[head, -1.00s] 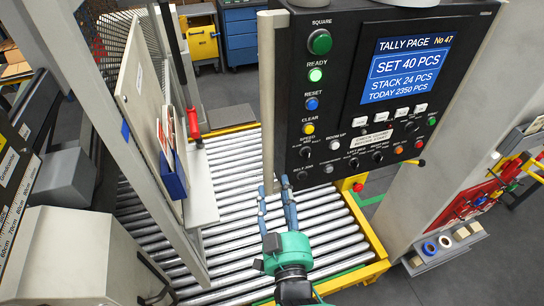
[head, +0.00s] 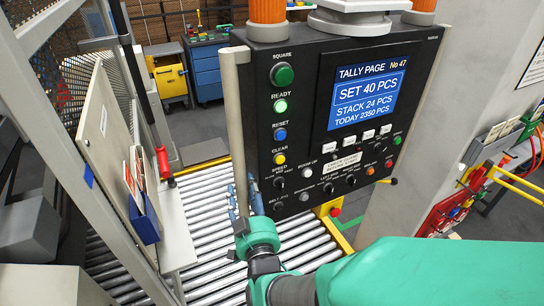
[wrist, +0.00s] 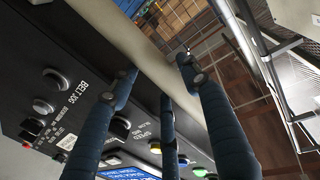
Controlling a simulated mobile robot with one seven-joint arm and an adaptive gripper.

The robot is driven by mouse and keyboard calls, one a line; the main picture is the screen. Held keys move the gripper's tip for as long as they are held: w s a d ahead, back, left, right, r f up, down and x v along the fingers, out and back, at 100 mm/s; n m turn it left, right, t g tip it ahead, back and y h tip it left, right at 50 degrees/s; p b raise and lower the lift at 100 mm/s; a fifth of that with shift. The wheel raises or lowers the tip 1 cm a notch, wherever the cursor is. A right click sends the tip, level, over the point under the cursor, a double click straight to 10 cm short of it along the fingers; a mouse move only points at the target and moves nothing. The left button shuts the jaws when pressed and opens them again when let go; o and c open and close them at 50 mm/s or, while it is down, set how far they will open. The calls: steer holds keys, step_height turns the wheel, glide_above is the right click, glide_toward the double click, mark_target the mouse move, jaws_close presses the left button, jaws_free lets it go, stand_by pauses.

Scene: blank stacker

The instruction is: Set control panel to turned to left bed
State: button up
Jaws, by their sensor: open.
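The black control panel (head: 310,130) has a lit blue screen (head: 363,92), buttons down its left side and a lower row of black knobs. A knob (head: 328,187) sits below a small label that seems to read left bed; its pointer direction is too small to tell. My gripper (head: 243,197) is open and empty at the panel's lower left edge, left of that knob and partly hidden by the panel edge and my wrist. In the wrist view my gripper (wrist: 160,75) has blue fingers spread in front of the panel (wrist: 40,65), near the belt jog label.
A pale upright bar (head: 236,120) runs along the panel's left edge, close to my fingers. A roller conveyor (head: 210,205) lies below. A tilted board with a blue holder (head: 145,220) stands left. A red button (head: 335,212) is under the panel.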

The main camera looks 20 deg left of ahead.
steer(key=shift+w, duration=0.1)
jaws_close()
steer(key=shift+w+a, duration=0.35)
steer(key=shift+a, duration=0.2)
steer(key=w+a+m+t+h+b, duration=0.1)
steer(key=w+a+m+h, duration=0.1)
steer(key=w+a, duration=0.5)
steer(key=shift+a+m+t+h+b, duration=0.15)
steer(key=shift+m+t+h+b, duration=0.25)
steer(key=shift+h, duration=0.4)
steer(key=shift+r, duration=0.1)
jaws_free()
steer(key=shift+s, duration=0.15)
